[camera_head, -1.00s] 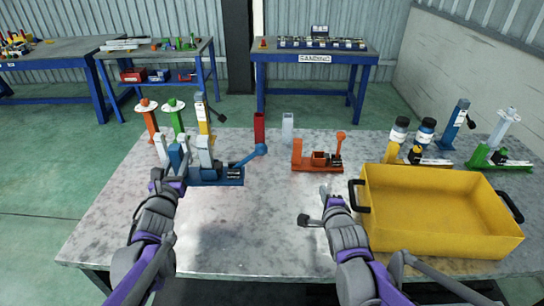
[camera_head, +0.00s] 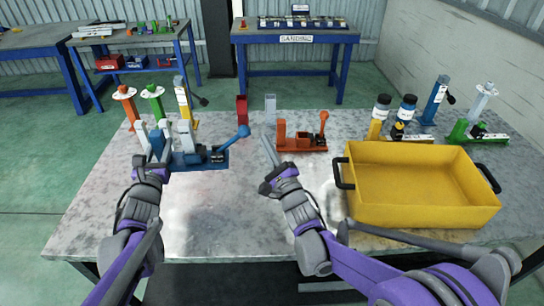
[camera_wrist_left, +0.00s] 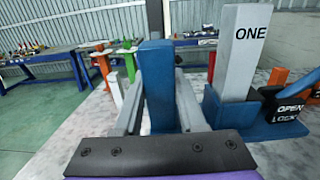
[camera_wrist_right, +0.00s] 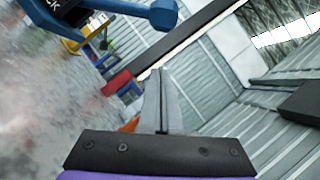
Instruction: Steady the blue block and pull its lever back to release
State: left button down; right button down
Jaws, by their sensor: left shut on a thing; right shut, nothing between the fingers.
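The blue block (camera_head: 208,158) stands at the left of the grey table, with upright posts at its left end. Its blue lever (camera_head: 238,133) slants up to the right and ends in a round knob. My left gripper (camera_head: 154,142) is shut on the block's blue upright post (camera_wrist_left: 158,85), one finger on each side. A grey post marked ONE (camera_wrist_left: 243,50) and a label reading OPEN and LOCK (camera_wrist_left: 288,107) show beside it. My right gripper (camera_head: 266,144) is shut and empty, right of the knob and apart from it. The knob (camera_wrist_right: 163,15) also shows in the right wrist view.
An orange block with a lever (camera_head: 302,142) stands just right of my right gripper. A yellow bin (camera_head: 420,215) fills the right front. Red (camera_head: 241,110) and grey (camera_head: 270,106) small uprights stand behind the lever. Several other coloured fixtures stand farther back. The middle front is clear.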

aim_at(232, 141)
jog(key=a+r, duration=0.2)
jog(key=a, duration=0.1)
jog(key=shift+w+r, duration=0.1)
jog(key=shift+r, duration=0.3)
jog(key=shift+a+r, duration=0.1)
jog(key=shift+a+r+n, duration=0.15)
jog(key=shift+r+n, duration=0.05)
jog(key=shift+n, duration=0.6)
